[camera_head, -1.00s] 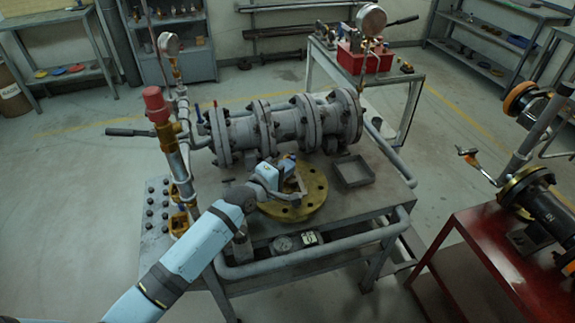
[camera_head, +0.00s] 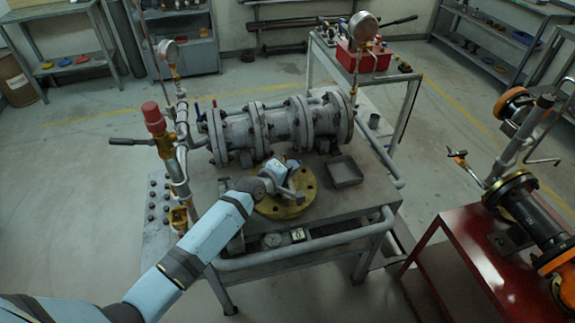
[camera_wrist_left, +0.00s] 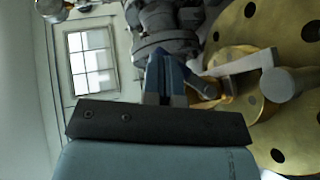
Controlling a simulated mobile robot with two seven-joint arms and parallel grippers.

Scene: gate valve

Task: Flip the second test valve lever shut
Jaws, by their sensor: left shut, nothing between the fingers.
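My left gripper (camera_head: 294,170) is over the brass flange (camera_head: 303,194) on the grey bench; its fingers (camera_wrist_left: 165,75) look closed and empty in the wrist view. In the wrist view the flange (camera_wrist_left: 290,30) fills the right side. A grey lever-like bar (camera_wrist_left: 240,64) with a round end and a gold fitting stand close beside the fingers; contact is unclear. In the head view my gripper hides most of this fitting. I cannot tell which is the second test valve lever. My right gripper is out of view.
The grey flanged valve body (camera_head: 280,126) lies behind my gripper. A red stand (camera_head: 475,250) with pipework is at right.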

